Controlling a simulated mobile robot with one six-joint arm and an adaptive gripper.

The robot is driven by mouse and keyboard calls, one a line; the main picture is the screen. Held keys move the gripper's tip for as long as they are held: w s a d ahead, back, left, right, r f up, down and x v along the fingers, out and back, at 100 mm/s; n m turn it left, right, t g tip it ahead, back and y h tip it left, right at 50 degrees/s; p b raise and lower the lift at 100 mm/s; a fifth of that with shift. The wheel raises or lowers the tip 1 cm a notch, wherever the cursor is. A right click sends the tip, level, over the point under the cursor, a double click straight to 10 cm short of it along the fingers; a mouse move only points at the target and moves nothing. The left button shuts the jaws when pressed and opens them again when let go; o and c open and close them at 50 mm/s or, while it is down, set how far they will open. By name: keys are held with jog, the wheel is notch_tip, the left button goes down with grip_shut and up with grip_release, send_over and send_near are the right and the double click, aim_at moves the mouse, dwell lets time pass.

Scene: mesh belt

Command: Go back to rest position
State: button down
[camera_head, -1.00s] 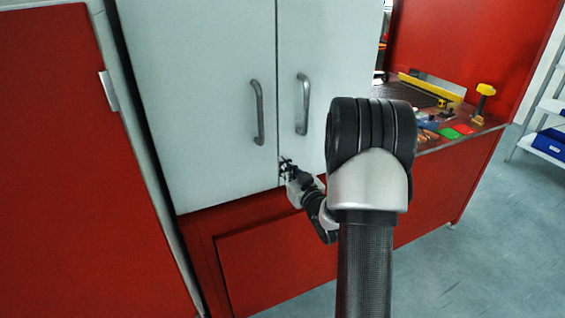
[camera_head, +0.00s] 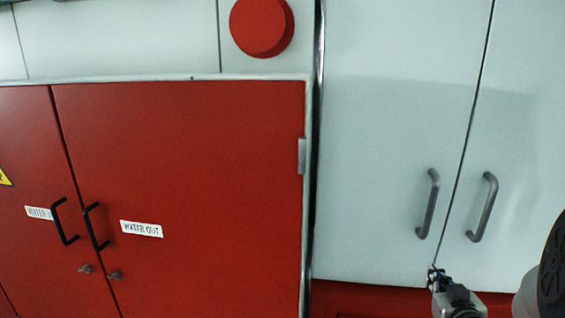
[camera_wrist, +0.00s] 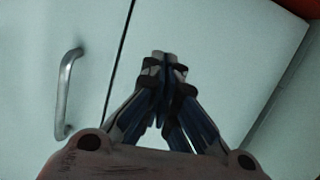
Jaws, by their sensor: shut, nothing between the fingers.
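My gripper (camera_head: 434,272) is at the lower right in the head view, in front of the bottom of the white double-door cabinet (camera_head: 390,120). In the wrist view my gripper (camera_wrist: 165,56) has its fingertips together, with nothing between them. The cabinet door (camera_wrist: 225,60) is behind the fingers, and the dark seam between the two doors runs just left of them. I cannot tell whether the fingertips touch the door. Both white doors look closed.
The white doors carry a left grey handle (camera_head: 428,204) and a right one (camera_head: 483,207); one handle (camera_wrist: 67,95) shows in the wrist view. A red cabinet (camera_head: 190,180) with black handles stands at left. A round red knob (camera_head: 260,26) is above it.

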jog(key=s+a+r+g, duration=0.3)
jog(key=s+a, duration=0.1)
jog(key=a, duration=0.3)
jog(key=s+a+r+g, duration=0.3)
jog(key=s+a, duration=0.2)
jog(key=a, duration=0.2)
jog(key=s+a+g+y, duration=0.1)
jog(key=s+a+g, duration=0.1)
jog(key=s+a, duration=0.4)
jog(key=s+a+n+g+y, duration=0.1)
jog(key=s+a+g+y, duration=0.1)
jog(key=s+a, duration=0.4)
jog(key=s, duration=0.5)
jog(key=shift+s+f, duration=0.2)
jog(key=shift+s, duration=0.1)
jog(key=shift+a, duration=0.1)
